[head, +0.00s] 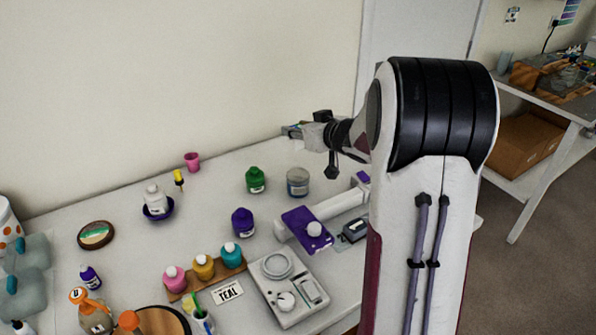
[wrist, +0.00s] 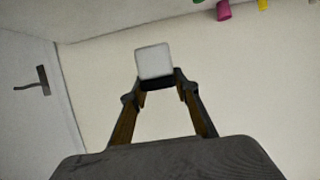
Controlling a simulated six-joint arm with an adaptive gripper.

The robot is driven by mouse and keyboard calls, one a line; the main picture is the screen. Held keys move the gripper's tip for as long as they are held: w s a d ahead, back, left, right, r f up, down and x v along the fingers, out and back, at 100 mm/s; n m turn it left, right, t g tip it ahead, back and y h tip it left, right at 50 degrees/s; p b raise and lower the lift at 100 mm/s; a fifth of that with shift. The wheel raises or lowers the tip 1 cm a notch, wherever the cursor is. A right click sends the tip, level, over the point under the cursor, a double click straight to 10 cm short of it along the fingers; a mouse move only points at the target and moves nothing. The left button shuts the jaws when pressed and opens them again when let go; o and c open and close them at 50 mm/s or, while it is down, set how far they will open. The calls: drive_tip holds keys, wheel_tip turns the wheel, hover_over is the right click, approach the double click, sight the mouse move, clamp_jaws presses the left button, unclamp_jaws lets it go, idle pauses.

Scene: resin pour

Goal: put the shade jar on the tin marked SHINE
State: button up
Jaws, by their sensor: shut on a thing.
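My gripper (head: 303,131) is raised over the back right of the table, pointing left. In the wrist view my gripper (wrist: 157,83) is shut on a pale, square-looking block (wrist: 154,61) at its fingertips. A card (head: 228,291) reads TEAL. A teal jar (head: 232,254) stands at the right end of a wooden rack (head: 213,277), beside a yellow jar (head: 204,267) and a pink jar (head: 174,279). A grey tin (head: 297,182) stands below and near my gripper. No SHINE marking is readable on any container.
A purple plate (head: 307,230) with a white piece and a grey device (head: 288,289) are in front. A white bottle (head: 154,198) sits in a dark dish. The back left tabletop is mostly clear.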

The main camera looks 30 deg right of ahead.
sight(298, 148)
drive_tip(key=shift+f, duration=3.05)
drive_tip(key=shift+f, duration=0.1)
drive_tip(key=shift+f, duration=1.75)
drive_tip(key=shift+f, duration=0.15)
drive_tip(key=o, duration=1.2)
drive_tip(key=shift+c, duration=0.2)
drive_tip(key=shift+r, duration=0.2)
drive_tip(key=v, duration=1.2)
